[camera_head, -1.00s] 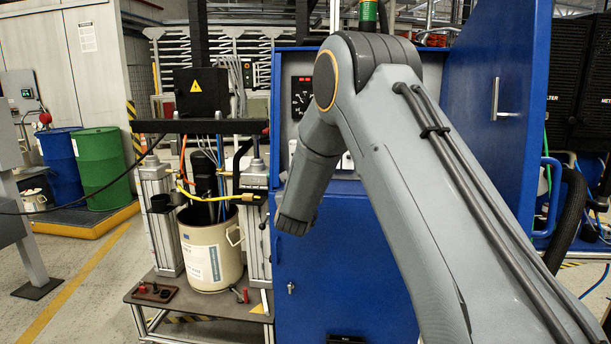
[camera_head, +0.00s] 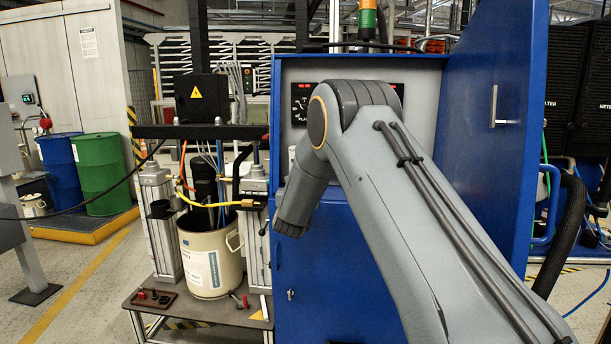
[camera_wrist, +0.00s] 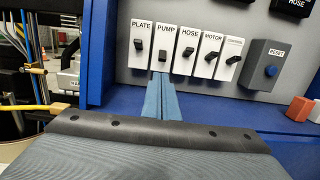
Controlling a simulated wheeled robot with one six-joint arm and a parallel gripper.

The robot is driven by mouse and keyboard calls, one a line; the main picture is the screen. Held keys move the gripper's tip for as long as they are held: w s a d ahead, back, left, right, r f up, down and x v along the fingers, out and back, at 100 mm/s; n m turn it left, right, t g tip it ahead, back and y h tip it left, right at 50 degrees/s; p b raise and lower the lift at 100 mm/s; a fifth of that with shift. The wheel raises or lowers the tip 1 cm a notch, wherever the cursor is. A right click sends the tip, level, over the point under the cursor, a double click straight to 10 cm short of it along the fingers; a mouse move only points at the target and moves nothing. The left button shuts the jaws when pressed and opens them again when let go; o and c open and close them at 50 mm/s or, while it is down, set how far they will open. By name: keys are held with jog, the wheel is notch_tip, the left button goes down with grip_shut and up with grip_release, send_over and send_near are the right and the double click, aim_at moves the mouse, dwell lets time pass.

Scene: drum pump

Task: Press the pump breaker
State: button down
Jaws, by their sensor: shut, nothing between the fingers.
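The pump breaker (camera_wrist: 163,52) is a white module labelled PUMP with a small black toggle, in a row on the grey panel in the wrist view. Its toggle looks shorter than its neighbours'. My gripper (camera_wrist: 160,76) is shut and empty, its blue fingers pointing at the panel. The fingertips show just under the lower end of the pump breaker; I cannot tell whether they touch it. In the head view my arm covers most of the breaker row, and the fingers are hidden.
The PLATE breaker (camera_wrist: 141,44) is on the left, the HOSE breaker (camera_wrist: 187,50) and MOTOR breaker (camera_wrist: 208,54) on the right. The open blue cabinet door (camera_head: 492,130) stands right of my arm.

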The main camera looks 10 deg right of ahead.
jog(key=shift+p+x, duration=0.5)
jog(key=shift+x, duration=2.4)
jog(key=shift+s+r+g+p, duration=0.2)
jog(key=shift+r+g+p, duration=0.3)
jog(key=shift+g, duration=0.3)
jog(key=shift+g+y, duration=0.3)
